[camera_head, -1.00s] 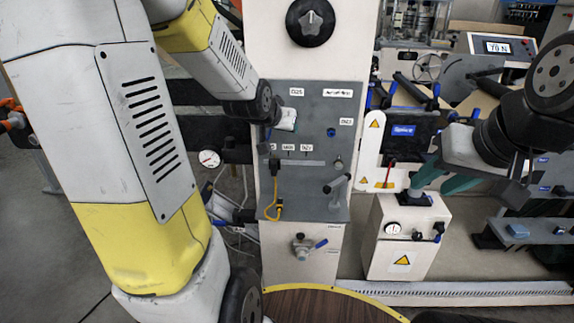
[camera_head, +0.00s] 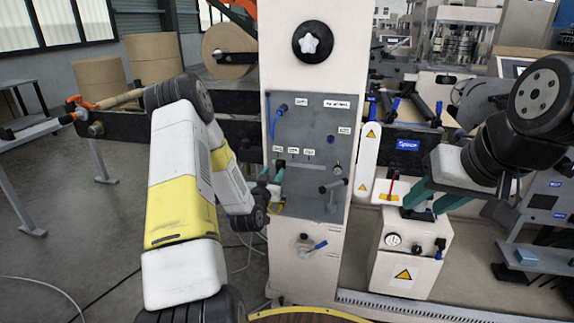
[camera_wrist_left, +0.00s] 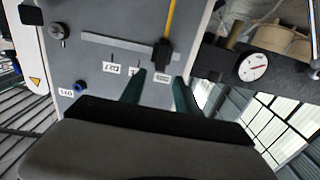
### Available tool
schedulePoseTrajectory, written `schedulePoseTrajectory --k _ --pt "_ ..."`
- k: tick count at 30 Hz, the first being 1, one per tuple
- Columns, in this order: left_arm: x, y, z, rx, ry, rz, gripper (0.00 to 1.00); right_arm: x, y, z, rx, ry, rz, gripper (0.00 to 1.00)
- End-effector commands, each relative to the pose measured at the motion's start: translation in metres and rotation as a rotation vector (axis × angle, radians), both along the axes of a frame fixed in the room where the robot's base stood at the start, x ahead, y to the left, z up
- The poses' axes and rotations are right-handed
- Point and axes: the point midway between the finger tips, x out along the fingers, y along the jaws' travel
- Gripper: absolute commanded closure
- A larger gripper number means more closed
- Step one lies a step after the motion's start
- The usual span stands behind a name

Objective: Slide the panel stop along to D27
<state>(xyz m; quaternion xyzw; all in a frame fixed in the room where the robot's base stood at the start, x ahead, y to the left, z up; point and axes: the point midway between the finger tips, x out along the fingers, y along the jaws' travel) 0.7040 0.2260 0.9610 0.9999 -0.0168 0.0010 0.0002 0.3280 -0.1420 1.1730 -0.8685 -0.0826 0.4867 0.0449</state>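The panel stop (camera_wrist_left: 162,50) is a dark block with a yellow strip running up from it, on a pale slotted rail (camera_wrist_left: 105,43) in the left wrist view. Below the rail is a row of small labels, and the one at the left end (camera_wrist_left: 111,68) appears to read D27. My left gripper (camera_wrist_left: 160,76) is open, its two green fingers apart, with their tips just short of the stop and one on either side of it. In the head view my left gripper (camera_head: 271,176) is at the panel's left edge and hides the stop. My right gripper (camera_head: 425,208) is open and empty, right of the panel.
The grey panel (camera_head: 312,125) carries a blue fitting (camera_head: 283,107) and a handle (camera_head: 333,187). A black knob (camera_head: 312,42) is above it. A white box with a gauge (camera_head: 408,255) stands below my right gripper. A round gauge (camera_wrist_left: 253,67) is beside the panel.

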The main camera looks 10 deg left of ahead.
Motion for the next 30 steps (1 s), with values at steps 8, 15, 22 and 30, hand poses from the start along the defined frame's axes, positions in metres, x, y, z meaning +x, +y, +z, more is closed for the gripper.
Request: schedulePoseTrajectory --k 8,15,22,30 --pt "0.045 -0.002 0.000 0.001 -0.001 -0.001 0.62 0.000 0.000 0.000 0.000 0.000 0.000 0.60" --pt "0.060 -0.002 0.001 0.000 0.001 -0.001 0.62 0.000 0.000 0.000 0.000 0.000 0.000 0.60" --pt "0.061 -0.002 0.001 0.000 0.001 -0.001 0.64 0.000 0.000 0.000 0.000 0.000 0.000 0.60" --pt "0.060 -0.002 0.001 0.000 0.001 -0.001 1.00 0.000 0.000 0.000 0.000 0.000 0.000 0.60"
